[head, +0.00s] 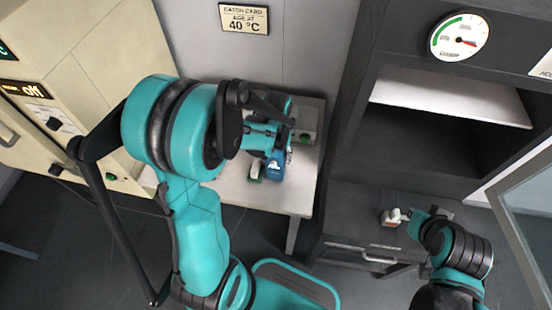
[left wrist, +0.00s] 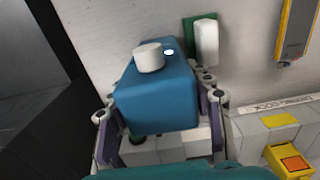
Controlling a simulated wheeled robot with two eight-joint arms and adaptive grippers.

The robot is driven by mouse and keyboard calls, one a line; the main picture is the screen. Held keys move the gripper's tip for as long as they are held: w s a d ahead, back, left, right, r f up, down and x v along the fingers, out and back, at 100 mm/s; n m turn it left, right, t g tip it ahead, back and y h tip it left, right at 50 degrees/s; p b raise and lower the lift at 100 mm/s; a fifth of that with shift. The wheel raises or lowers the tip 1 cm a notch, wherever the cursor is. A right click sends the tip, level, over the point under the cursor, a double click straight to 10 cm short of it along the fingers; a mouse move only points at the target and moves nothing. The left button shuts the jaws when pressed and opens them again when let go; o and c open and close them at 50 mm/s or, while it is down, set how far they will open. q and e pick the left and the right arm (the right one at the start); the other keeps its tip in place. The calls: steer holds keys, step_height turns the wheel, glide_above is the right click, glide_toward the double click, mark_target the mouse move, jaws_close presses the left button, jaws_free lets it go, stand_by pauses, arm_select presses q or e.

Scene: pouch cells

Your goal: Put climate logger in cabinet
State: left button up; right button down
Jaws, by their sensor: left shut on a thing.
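The climate logger appears to be the blue box (left wrist: 158,95) with a white round knob on top, in the left wrist view. The fingers of my left gripper (left wrist: 160,112) are on both sides of it, shut on it. In the head view the blue box (head: 273,170) is over the small white table, below my left gripper (head: 272,148). I cannot tell if it touches the table. The dark cabinet (head: 355,150) stands at the right with its front open and a pale shelf panel (head: 450,95) inside. My right gripper (head: 406,217) is low in front of the cabinet; its jaws are unclear.
A green and white item (left wrist: 206,42) lies beside the blue box. A yellow device (left wrist: 294,30) and a yellow-orange block (left wrist: 288,160) are farther right. The cabinet's glass door (head: 520,215) stands open at the right. A drawer (head: 362,250) with a handle is below the opening.

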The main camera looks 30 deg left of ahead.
arm_select(q)
steer(key=o, duration=0.9)
steer(key=shift+f, duration=0.1)
steer(key=shift+c, duration=0.2)
steer(key=o, duration=0.4)
